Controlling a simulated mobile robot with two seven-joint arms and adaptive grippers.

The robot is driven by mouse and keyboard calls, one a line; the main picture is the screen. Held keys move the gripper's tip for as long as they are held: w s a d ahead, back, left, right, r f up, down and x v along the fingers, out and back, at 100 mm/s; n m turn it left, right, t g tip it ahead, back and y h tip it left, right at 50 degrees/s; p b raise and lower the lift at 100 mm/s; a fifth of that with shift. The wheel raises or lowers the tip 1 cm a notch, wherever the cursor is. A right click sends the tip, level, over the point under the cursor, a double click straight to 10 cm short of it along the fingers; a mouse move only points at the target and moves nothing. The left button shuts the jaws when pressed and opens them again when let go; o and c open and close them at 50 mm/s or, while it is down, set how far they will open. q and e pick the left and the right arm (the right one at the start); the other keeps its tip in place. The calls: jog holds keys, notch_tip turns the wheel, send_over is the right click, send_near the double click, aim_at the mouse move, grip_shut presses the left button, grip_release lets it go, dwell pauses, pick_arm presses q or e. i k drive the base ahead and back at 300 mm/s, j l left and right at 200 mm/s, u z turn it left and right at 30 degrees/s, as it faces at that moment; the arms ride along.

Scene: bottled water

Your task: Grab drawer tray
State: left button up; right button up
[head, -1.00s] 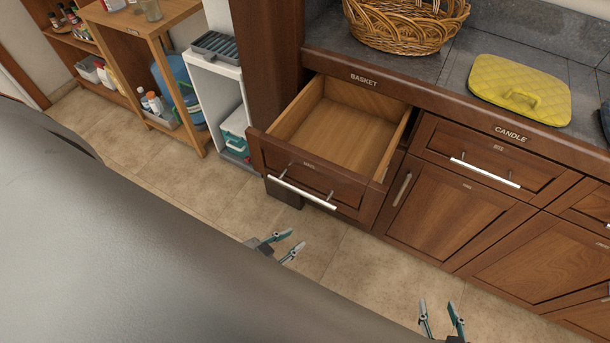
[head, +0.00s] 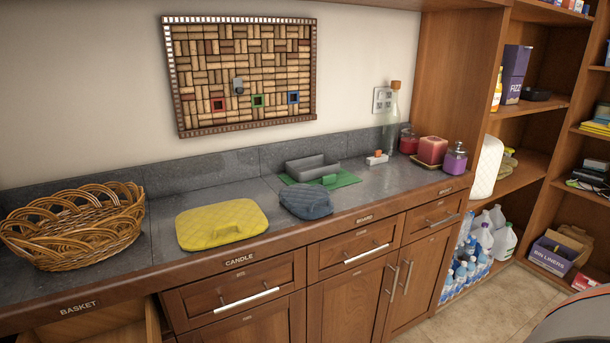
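A grey rectangular open-topped tray (head: 306,164) sits on the counter near the back wall. A green mat (head: 345,181) lies under or just in front of it. I cannot tell whether this is the drawer tray. The drawer under the BASKET label is open, and a bit of its wooden inside (head: 95,328) shows at the lower left edge; most of it is out of frame. Neither of my grippers is in view.
A wicker basket (head: 75,228), a yellow quilted pad (head: 222,224) and a blue-grey quilted pad (head: 305,201) lie on the counter. Candles (head: 432,150) and a bottle (head: 392,118) stand at its right end. Shelves with jugs (head: 484,238) are at right; some floor (head: 490,305) is clear.

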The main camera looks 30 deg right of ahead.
aim_at(303, 170)
jog(key=l+z, duration=0.1)
jog(key=z, duration=1.05)
